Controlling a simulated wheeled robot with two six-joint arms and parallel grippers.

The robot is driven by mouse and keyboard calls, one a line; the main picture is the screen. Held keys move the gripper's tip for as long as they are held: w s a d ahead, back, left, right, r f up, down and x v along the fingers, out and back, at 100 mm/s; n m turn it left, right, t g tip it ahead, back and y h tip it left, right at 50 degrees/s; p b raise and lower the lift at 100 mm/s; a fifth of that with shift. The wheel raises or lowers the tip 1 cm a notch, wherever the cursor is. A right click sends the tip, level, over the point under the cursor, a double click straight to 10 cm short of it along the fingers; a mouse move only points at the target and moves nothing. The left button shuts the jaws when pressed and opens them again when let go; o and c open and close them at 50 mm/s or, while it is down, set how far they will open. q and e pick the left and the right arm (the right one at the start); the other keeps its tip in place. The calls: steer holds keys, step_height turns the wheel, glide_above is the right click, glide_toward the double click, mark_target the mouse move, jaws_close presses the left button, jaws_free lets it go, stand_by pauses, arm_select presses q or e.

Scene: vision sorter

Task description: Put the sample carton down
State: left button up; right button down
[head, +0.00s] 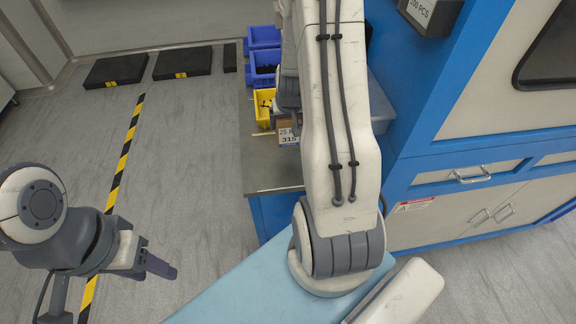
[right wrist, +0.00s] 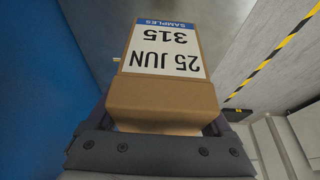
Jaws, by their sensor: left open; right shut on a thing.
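The sample carton (right wrist: 160,92) is a brown box with a white label reading 25 JUN 315 and a blue SAMPLES band. My right gripper (right wrist: 158,128) is shut on it in the right wrist view. In the head view the carton (head: 286,125) shows partly, over the grey bench top (head: 265,172), left of my right arm. That arm hides part of the carton and most of the right gripper. I cannot tell whether the carton touches the bench. My left gripper (head: 158,262) is open and empty over the floor at lower left.
A yellow bin (head: 264,106) stands just behind the carton, with blue bins (head: 263,68) beyond it. A blue and white cabinet (head: 440,150) rises on the right. The bench's near part is bare. Dark mats (head: 182,63) lie on the floor at far left.

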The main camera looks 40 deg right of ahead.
mark_target(290, 129)
steer(key=shift+d+f+b, duration=0.15)
steer(key=shift+f+b, duration=0.05)
steer(key=shift+b, duration=0.15)
step_height(290, 129, down, 5)
steer(key=b, duration=0.4)
steer(key=shift+b, duration=0.3)
steer(key=shift+f+b, duration=0.55)
steer(key=shift+f, duration=0.25)
steer(key=shift+f+b, duration=0.4)
steer(key=shift+f, duration=0.9)
steer(key=shift+f, duration=0.25)
jaws_free()
steer(key=p+v, duration=0.5)
steer(key=v, duration=0.6)
steer(key=shift+w+r, duration=0.1)
steer(key=shift+r, duration=0.1)
steer(key=shift+s+r+p, duration=0.25)
steer(key=shift+r+p, duration=0.1)
steer(key=shift+r, duration=0.15)
